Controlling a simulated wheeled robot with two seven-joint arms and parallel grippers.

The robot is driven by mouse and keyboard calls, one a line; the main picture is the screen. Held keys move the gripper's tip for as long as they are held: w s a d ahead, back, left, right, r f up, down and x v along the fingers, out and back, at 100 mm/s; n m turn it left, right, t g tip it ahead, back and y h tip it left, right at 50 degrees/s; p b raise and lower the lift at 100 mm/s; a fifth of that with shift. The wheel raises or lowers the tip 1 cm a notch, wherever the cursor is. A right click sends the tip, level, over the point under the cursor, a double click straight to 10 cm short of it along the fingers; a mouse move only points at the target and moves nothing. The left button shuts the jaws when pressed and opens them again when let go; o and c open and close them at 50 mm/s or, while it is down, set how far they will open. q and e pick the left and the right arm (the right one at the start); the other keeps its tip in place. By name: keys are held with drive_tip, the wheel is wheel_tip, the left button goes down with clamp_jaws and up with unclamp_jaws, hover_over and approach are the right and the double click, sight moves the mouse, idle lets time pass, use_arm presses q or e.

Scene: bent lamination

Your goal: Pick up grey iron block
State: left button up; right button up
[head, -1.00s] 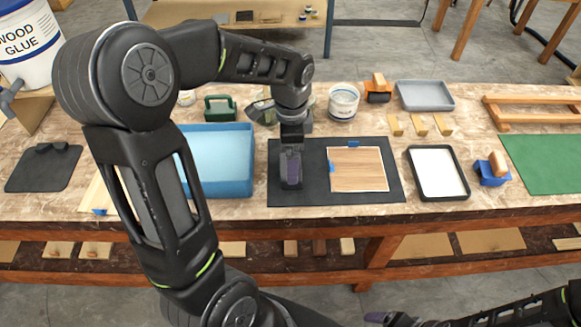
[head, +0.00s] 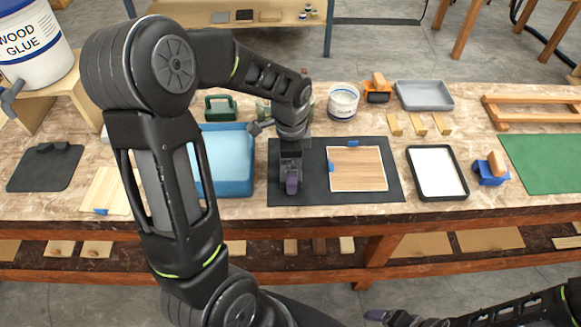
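I cannot make out a grey iron block for certain in the head view; my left arm hides part of the bench. My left gripper (head: 292,182) points down over the left part of the black mat (head: 392,190), beside the wooden panel (head: 357,169). Its fingers are seen end-on, so I cannot tell whether they are open or hold anything. My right gripper (head: 376,316) is low at the bottom edge, in front of the bench, only partly visible, its opening unclear.
A blue tray (head: 248,160) stands left of the mat. A white jar (head: 343,101), small wooden pieces and a grey tray (head: 425,95) stand behind it. A black-framed white tray (head: 437,172) and a blue-based wooden block (head: 492,169) lie right. A glue bucket (head: 28,42) stands far left.

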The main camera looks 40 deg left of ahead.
use_arm(q)
drive_tip(key=shift+w, duration=0.1)
drive_tip(key=c, duration=1.8)
drive_tip(key=shift+r, duration=0.15)
drive_tip(key=shift+c, duration=0.2)
wheel_tip(320, 180, up, 10)
drive_tip(key=shift+f+b, duration=0.1)
drive_tip(key=shift+b, duration=0.2)
